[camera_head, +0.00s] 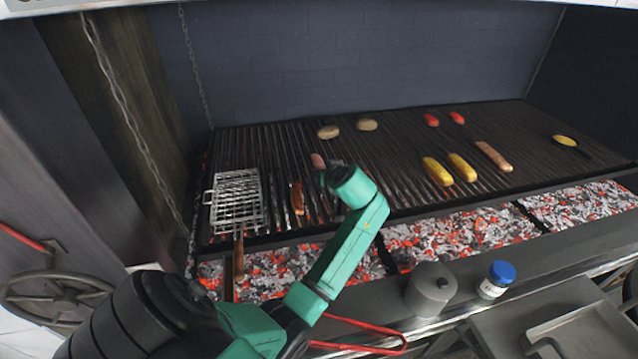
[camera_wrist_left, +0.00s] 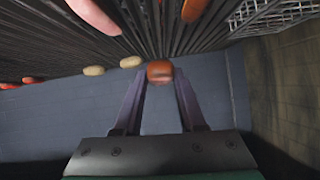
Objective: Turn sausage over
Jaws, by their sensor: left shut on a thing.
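My left gripper (camera_head: 325,166) is over the left part of the grill, at the end of my green arm. It is shut on a sausage (camera_wrist_left: 160,72), seen almost end-on between the fingertips in the wrist view, reddish brown with a paler patch. The sausage's pinkish end (camera_head: 317,160) shows beside the gripper in the head view. I cannot tell whether it touches the grate. Another brown sausage (camera_head: 297,198) lies on the bars nearer the front, and shows at the top of the wrist view (camera_wrist_left: 195,8). My right gripper is out of view.
A wire grilling basket (camera_head: 237,200) lies left of the sausages on the grate (camera_head: 400,160). Two round pale pieces (camera_head: 328,131) lie behind. Corn (camera_head: 437,171) and a long pale sausage (camera_head: 494,157) lie right. Hot coals (camera_head: 470,228) glow below; a grey pot (camera_head: 431,289) and blue-capped jar (camera_head: 497,279) stand in front.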

